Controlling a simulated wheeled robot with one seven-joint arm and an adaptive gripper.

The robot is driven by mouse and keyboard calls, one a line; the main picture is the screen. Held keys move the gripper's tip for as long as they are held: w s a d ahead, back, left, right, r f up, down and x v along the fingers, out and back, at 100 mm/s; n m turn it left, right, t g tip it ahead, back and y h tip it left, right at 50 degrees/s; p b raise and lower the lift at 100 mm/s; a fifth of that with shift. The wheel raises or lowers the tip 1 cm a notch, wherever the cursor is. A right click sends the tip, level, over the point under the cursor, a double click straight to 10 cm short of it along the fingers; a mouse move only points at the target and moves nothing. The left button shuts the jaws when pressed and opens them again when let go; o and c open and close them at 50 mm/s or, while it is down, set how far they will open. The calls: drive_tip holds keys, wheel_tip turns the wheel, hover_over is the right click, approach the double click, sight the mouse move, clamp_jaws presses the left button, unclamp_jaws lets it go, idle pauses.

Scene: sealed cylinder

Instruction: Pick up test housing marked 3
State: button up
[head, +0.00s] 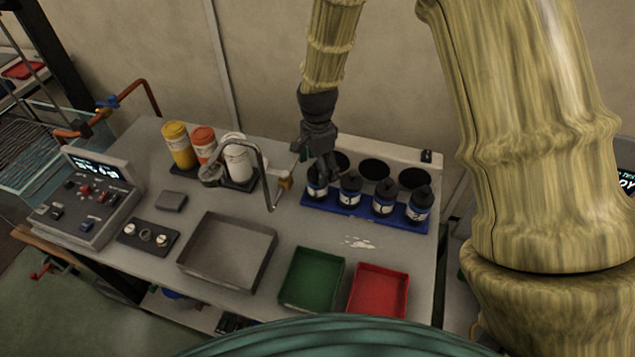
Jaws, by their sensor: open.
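Several dark cylindrical housings with white labels stand upright in a row in a blue rack (366,217) on the bench. They are the leftmost housing (317,187), the second (349,192), the third (384,199) and the rightmost (420,206). The label marks are too small to read surely, so I cannot tell which is marked 3. My gripper (324,172) points down at the leftmost housing and overlaps its top in the head view. It is open; whether its fingers are around or touching that housing cannot be told.
A bent metal tap (266,172) stands left of my gripper. A grey tray (230,222), green tray (312,258) and red tray (379,273) lie in front. A white spill (357,242) lies before the rack.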

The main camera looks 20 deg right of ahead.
sight(318, 173)
drive_tip(key=shift+w+d+f+p, duration=0.1)
drive_tip(key=shift+w+f+p, duration=0.1)
drive_tip(key=shift+f+p, duration=0.7)
drive_tip(key=shift+f, duration=1.5)
drive_tip(key=shift+w, duration=0.1)
drive_tip(key=c, duration=1.5)
